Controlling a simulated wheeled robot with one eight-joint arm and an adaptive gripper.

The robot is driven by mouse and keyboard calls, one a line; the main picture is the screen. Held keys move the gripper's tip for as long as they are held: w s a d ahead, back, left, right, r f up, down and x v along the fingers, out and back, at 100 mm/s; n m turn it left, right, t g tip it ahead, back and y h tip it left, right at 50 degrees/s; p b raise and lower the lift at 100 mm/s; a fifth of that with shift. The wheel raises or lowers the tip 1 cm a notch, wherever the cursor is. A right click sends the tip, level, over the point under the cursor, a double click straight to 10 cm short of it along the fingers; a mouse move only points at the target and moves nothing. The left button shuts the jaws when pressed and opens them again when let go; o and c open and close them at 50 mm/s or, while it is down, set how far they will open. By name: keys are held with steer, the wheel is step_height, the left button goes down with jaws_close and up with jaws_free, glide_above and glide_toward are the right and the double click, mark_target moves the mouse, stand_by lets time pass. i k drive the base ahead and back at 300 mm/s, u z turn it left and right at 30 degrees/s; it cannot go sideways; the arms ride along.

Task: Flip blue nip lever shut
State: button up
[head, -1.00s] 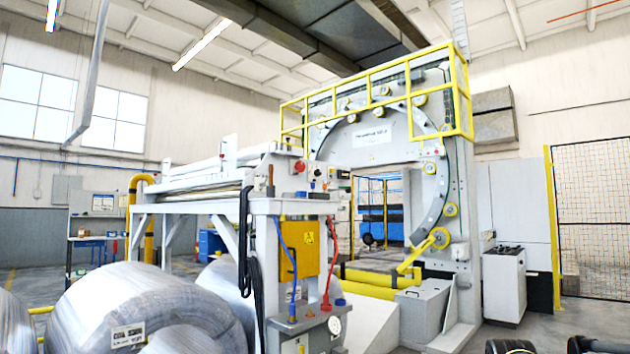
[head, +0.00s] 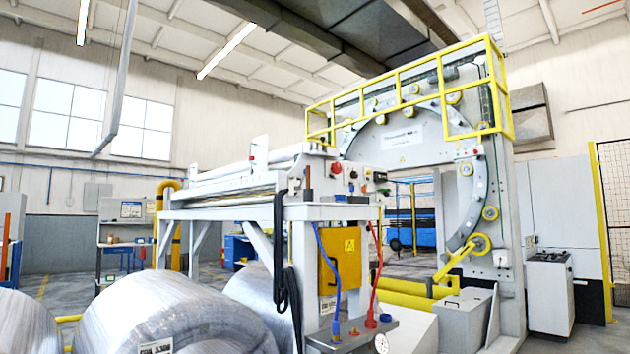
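A blue curved line (head: 325,257), thin like a hose, runs down the front of the white machine stand, left of a yellow panel (head: 341,262). It ends at a small blue fitting (head: 336,327) on a grey ledge. I cannot tell whether it is the blue nip lever or a hose, and no other blue lever stands out. A matching red line (head: 377,275) runs down the right of the panel to a red fitting (head: 371,320). My gripper is not in view.
Large wrapped coils (head: 160,310) fill the lower left. A black cable loop (head: 281,255) hangs from the stand. The wrapping ring (head: 470,190) with a yellow railing (head: 408,90) stands behind at right. A grey box (head: 462,322) and white cabinet (head: 549,295) stand on the right.

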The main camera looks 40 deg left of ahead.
mark_target(297, 188)
steer(key=i, duration=4.2)
steer(key=u, duration=3.5)
